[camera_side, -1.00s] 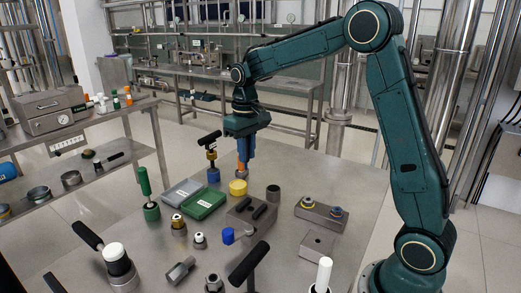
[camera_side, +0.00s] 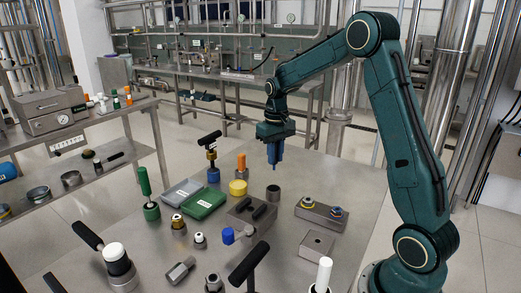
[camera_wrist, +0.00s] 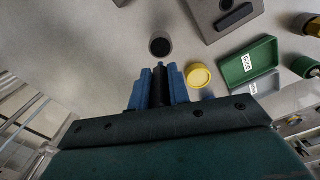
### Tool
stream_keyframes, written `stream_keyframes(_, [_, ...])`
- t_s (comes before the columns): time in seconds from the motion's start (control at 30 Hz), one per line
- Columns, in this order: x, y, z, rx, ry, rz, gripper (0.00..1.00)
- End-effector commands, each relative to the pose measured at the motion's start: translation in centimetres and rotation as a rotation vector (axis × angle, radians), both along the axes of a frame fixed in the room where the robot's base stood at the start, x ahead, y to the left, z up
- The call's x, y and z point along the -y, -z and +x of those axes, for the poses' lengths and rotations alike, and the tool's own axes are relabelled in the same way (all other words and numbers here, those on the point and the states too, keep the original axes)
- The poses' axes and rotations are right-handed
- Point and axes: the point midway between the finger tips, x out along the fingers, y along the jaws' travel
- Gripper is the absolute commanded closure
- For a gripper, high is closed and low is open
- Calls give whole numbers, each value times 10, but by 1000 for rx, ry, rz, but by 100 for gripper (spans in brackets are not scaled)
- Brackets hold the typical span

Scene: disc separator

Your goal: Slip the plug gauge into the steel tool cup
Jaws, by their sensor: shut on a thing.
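My gripper (camera_side: 275,155) points down above the far part of the bench in the side view. Its blue fingers are shut on a dark, narrow piece, which I take as the plug gauge (camera_wrist: 160,85); it shows between the fingers in the wrist view, its tip pointing out past them. In the side view the fingers hide most of it. The steel tool cup (camera_side: 273,192) is a short dark grey open cylinder standing upright below the gripper, with a clear gap between. In the wrist view its dark round mouth (camera_wrist: 160,45) lies just beyond the gauge's tip.
A yellow round piece (camera_side: 238,187) stands left of the cup, with an orange upright piece (camera_side: 241,161) behind it. A green tray (camera_side: 204,204) lies farther left. A slotted steel block (camera_side: 247,217) is in front, and a block with ringed pieces (camera_side: 321,213) is to the right.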

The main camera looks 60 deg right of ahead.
Motion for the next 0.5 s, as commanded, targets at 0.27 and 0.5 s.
stream_keyframes(0.27, [0, 0, 0, 1, 0, 0, 100])
stream_keyframes(0.5, [0, 4, 0, 1, -1, 0, 100])
